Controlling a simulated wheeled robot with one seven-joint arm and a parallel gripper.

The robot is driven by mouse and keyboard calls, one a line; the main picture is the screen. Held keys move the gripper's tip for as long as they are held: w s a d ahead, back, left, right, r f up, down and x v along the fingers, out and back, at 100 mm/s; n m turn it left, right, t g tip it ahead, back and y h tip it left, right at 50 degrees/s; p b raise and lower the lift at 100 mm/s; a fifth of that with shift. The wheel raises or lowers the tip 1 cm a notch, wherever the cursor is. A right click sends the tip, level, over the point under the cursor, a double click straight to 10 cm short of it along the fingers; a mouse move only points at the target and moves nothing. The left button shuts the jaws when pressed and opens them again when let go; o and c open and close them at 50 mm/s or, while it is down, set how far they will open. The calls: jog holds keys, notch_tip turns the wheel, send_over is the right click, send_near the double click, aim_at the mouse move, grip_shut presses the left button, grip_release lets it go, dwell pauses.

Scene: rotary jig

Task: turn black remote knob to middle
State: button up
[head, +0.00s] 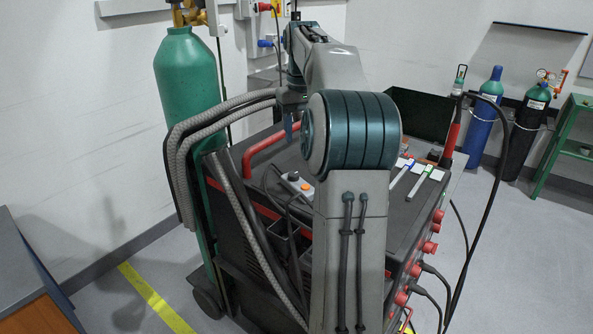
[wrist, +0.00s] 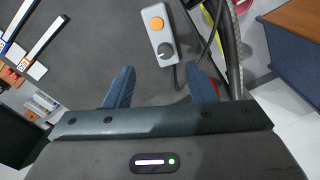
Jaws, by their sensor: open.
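The remote is a small light grey box (wrist: 150,37) with an orange button and a black knob (wrist: 166,50). It lies on the dark top of the machine cart and also shows in the head view (head: 306,194). The knob has a small pale mark, too small to read its setting surely. My gripper (wrist: 159,70) is open and empty, its two blue fingers apart. In the wrist view the knob end of the remote appears just beyond the gap between the fingertips. In the head view my gripper hangs above the cart top, partly hidden by my arm.
Cables (wrist: 210,42) run beside the remote. A red handle (head: 268,150) edges the cart top. A green gas cylinder (head: 187,75) stands at left with thick hoses. Pen-like tools (head: 410,180) lie on the cart's right side. The cart top around the remote is mostly clear.

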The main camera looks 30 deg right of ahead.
send_over(294, 174)
jog(key=w, duration=0.2)
jog(key=shift+g, duration=0.3)
notch_tip(294, 174, down, 10)
jog(key=shift+s+r, duration=0.15)
jog(key=shift+s+f, duration=1.15)
jog(key=shift+w+f, duration=0.1)
jog(key=shift+f, duration=0.3)
jog(key=shift+w+f, duration=0.4)
jog(key=shift+w, duration=0.05)
jog(key=shift+s+r, duration=0.15)
jog(key=shift+s, duration=0.1)
jog(key=shift+w, duration=0.1)
jog(key=c, duration=1)
